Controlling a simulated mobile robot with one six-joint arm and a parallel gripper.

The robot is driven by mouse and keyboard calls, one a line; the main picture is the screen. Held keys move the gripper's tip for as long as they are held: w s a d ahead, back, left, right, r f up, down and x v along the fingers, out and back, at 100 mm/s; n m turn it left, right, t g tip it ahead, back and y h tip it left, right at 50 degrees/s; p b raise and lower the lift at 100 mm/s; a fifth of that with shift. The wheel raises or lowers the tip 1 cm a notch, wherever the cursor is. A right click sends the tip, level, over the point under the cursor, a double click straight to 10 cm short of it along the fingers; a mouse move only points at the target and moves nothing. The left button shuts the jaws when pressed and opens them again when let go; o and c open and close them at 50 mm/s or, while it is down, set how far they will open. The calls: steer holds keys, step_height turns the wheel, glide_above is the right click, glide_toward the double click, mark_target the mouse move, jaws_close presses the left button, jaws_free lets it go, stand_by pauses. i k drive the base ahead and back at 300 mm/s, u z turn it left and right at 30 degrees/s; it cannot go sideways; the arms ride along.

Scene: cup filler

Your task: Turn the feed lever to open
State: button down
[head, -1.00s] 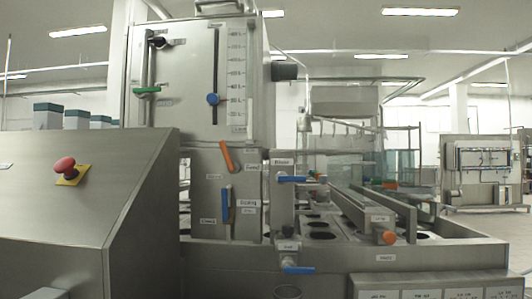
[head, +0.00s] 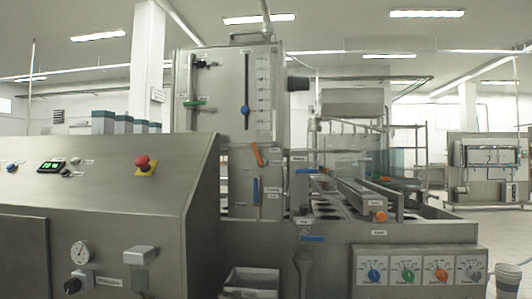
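The filling machine's steel cabinet (head: 215,125) stands in the middle. On its lower front is an orange lever (head: 258,155), tilted with its lower end to the right. Below it is a blue lever (head: 256,191), upright. Another blue handle (head: 308,171) lies level on the block to the right, and a blue handle (head: 312,238) lies level lower down. A green handle (head: 195,103) is on the upper left. The labels are too small to read, so I cannot tell which lever is the feed lever. My gripper is not in view.
A sloped steel console (head: 110,215) with a red button (head: 143,162) stands at left, nearer than the cabinet. A panel of coloured knobs (head: 418,272) is at lower right. A white bin (head: 250,282) stands low in the middle. Open floor lies at far right.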

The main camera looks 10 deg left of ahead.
mark_target(258, 158)
steer(key=u, duration=0.05)
steer(key=i, duration=1)
steer(key=u, duration=0.05)
